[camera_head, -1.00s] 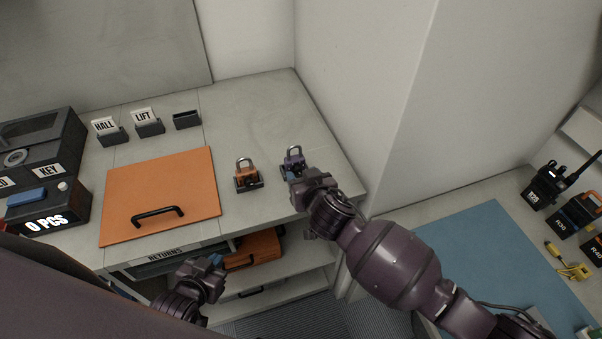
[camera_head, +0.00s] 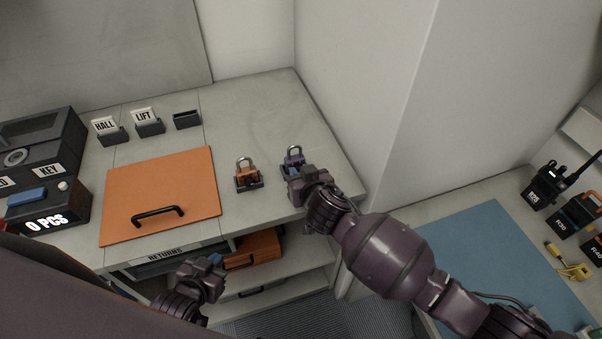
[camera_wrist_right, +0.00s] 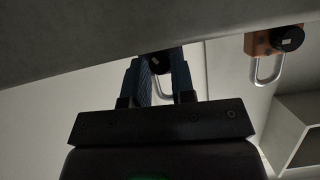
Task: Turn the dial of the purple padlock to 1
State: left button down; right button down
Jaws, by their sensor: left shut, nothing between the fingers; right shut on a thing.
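The purple padlock (camera_head: 293,156) stands upright near the right edge of the grey counter in the head view, its shackle up. My right gripper (camera_head: 292,174) is at its front and partly hides it. In the right wrist view my right gripper (camera_wrist_right: 158,72) is shut on the padlock's dark dial (camera_wrist_right: 159,62), one blue fingertip on each side; the dial's number cannot be read. My left gripper (camera_head: 219,262) is shut and empty, low in front of the counter by the drawers.
An orange padlock (camera_head: 247,174) stands close left of the purple one; it also shows in the right wrist view (camera_wrist_right: 262,43). An orange panel with a black handle (camera_head: 160,190) lies further left. A wall (camera_head: 370,90) rises to the right of the counter.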

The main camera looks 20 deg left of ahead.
jog(key=shift+h, duration=0.3)
jog(key=shift+s+a+f+n+t+h, duration=0.15)
jog(key=shift+n+t+h, duration=0.25)
jog(key=shift+n, duration=0.6)
jog(key=shift+n+t+h+b, duration=0.6)
jog(key=shift+n+t+b, duration=0.1)
jog(key=shift+n, duration=0.6)
jog(key=c, duration=0.9)
grip_release()
jog(key=shift+a, duration=0.1)
jog(key=shift+c, duration=0.2)
jog(key=v, duration=1.1)
